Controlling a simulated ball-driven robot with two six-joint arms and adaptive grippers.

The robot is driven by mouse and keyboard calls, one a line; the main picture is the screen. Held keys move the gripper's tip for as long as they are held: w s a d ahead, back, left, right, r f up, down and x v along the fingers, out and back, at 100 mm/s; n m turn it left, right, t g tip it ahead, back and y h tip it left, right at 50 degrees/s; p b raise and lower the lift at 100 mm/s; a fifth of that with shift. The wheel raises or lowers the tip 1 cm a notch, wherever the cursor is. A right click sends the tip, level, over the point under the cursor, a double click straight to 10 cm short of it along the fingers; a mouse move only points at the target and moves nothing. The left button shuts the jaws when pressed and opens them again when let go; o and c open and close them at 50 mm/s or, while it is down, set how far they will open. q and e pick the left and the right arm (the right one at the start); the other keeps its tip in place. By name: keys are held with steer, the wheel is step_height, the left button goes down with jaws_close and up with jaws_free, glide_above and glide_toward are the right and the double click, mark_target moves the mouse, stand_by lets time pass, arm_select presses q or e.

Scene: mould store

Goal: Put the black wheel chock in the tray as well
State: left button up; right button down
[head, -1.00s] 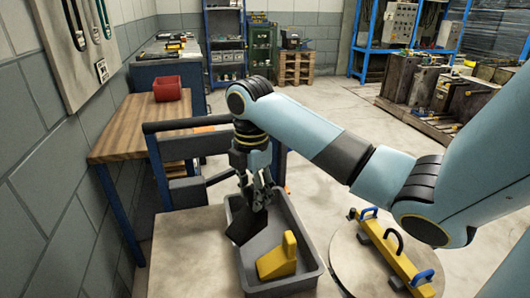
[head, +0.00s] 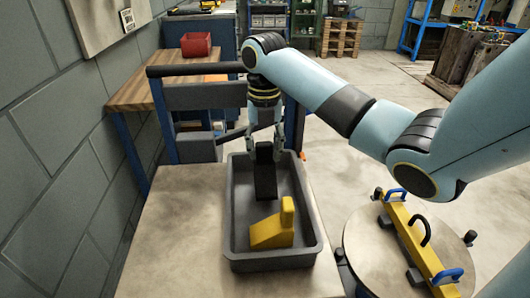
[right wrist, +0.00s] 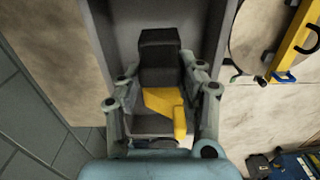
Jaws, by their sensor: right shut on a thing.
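The black wheel chock (head: 265,178) is in the far part of the grey tray (head: 273,262), within its walls, with its long side roughly upright. I cannot tell whether it touches the tray floor. My right gripper (head: 264,148) points down and is shut on the chock's upper end. In the right wrist view the chock (right wrist: 160,58) shows between the fingers of the right gripper (right wrist: 160,80). A yellow wheel chock (head: 270,234) lies in the near part of the tray, and it also shows in the right wrist view (right wrist: 179,118). My left gripper is out of view.
The tray stands on a pale table (head: 175,245) with bare top to its left. A round stand (head: 372,245) at the right bears a yellow bar with blue and black handles (head: 425,243). A wooden bench (head: 150,92) with a red bin (head: 196,45) stands behind.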

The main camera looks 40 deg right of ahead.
mark_target(264, 164)
step_height(264, 164, down, 3)
steer(key=shift+f+b, duration=0.2)
steer(key=shift+b, duration=0.15)
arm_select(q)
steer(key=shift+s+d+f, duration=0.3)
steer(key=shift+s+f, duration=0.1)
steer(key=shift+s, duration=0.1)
arm_select(e)
steer(key=shift+r, duration=0.1)
steer(key=c, duration=0.8)
jaws_free()
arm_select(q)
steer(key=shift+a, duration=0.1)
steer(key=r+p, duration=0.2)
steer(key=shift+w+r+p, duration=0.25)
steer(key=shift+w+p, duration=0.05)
arm_select(e)
step_height(264, 164, up, 12)
